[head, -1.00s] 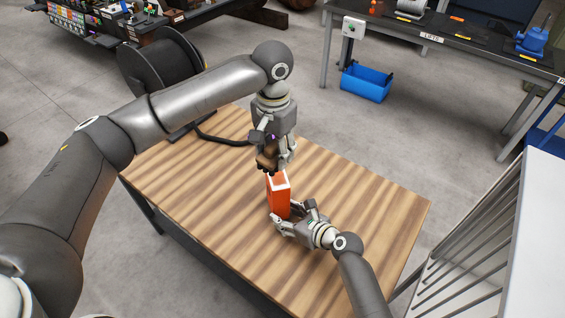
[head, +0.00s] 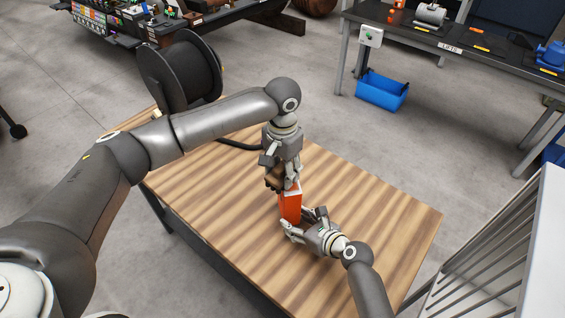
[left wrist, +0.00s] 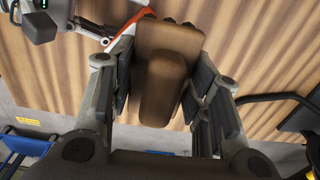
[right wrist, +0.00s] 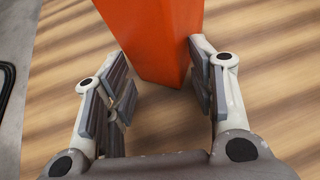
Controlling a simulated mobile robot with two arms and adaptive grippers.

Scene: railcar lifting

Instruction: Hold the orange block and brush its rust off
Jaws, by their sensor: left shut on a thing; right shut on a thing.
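The orange block (head: 291,208) stands upright on the wooden table, with a pale top edge. My right gripper (head: 303,220) is low at its near right side and shut on it. The block also fills the upper middle of the right wrist view (right wrist: 155,38). My left gripper (head: 282,180) is above and behind the block, pointing down, shut on a brown brush (left wrist: 163,88). The brush (head: 273,178) is beside the block's upper far-left part; I cannot tell whether it touches. Only a sliver of the block (left wrist: 122,30) shows in the left wrist view. Rust cannot be made out.
The wooden table (head: 385,215) is otherwise bare around the block. A black cable reel (head: 185,72) stands behind its far-left edge. A white railed structure (head: 500,250) is at the right. A blue bin (head: 382,92) lies under the back workbench (head: 440,45).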

